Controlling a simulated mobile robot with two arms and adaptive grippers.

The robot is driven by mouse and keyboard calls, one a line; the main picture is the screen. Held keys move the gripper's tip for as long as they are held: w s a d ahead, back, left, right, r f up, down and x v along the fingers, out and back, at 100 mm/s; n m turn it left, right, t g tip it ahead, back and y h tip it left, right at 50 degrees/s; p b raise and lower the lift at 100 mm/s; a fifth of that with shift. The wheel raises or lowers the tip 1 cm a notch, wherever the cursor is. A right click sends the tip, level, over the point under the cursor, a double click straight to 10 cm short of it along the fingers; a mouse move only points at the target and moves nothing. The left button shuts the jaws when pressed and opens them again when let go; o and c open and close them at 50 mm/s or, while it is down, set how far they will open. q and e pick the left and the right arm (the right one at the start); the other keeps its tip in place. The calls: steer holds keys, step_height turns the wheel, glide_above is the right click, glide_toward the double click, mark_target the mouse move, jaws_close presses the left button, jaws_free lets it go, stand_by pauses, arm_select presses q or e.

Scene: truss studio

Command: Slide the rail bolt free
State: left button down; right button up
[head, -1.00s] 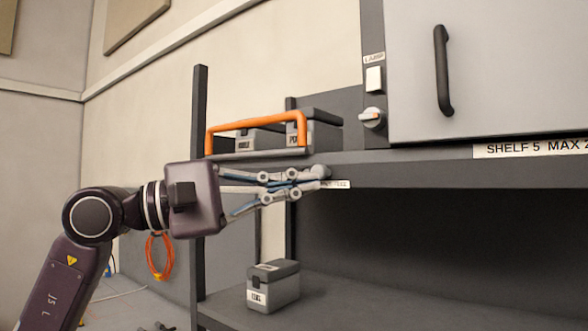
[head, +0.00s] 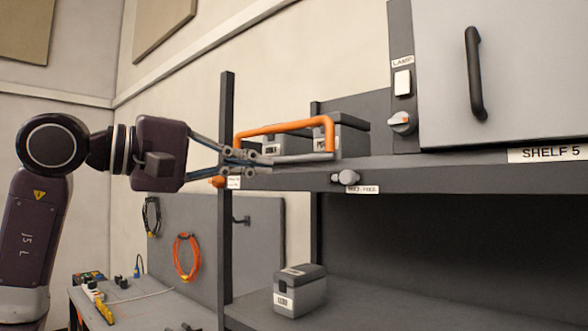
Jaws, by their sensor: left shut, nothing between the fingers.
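An orange guard rail (head: 285,128) stands along the left part of the upper shelf (head: 430,176), in front of grey boxes. On the shelf's front edge are a small orange-tipped knob (head: 217,182) at the left post and a round grey knob (head: 349,177) farther right. I cannot tell which one is the rail bolt. My left gripper (head: 262,160) is shut and empty, just above the orange-tipped knob and in front of the rail's left foot. It partly hides that corner; whether it touches anything is unclear. My right gripper is not in view.
Grey boxes (head: 345,138) stand behind the rail; another (head: 299,290) sits on the lower shelf. A cabinet (head: 520,75) with a black handle stands at right, beside a switch panel (head: 402,80). A cluttered bench (head: 140,302) lies lower left. Space before the grey knob is clear.

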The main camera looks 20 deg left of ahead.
mark_target(348, 173)
arm_select(q)
steer(key=p+x, duration=0.3)
steer(key=x, duration=0.5)
steer(key=shift+w+d+r, duration=0.1)
steer(key=shift+w+d, duration=0.15)
steer(key=shift+w, duration=0.05)
steer(key=d, duration=0.1)
steer(key=d+f+p, duration=0.1)
steer(key=d, duration=0.1)
steer(key=shift+s+d+f, duration=0.1)
steer(key=shift+s+d, duration=0.35)
steer(key=shift+d, duration=0.05)
steer(key=shift+w+f, duration=0.1)
steer(key=shift+w, duration=0.05)
steer(key=shift+s+d, duration=0.35)
steer(key=shift+d, duration=0.5)
steer(key=shift+s+d, duration=0.35)
steer(key=shift+d, duration=0.5)
steer(key=shift+a, duration=0.1)
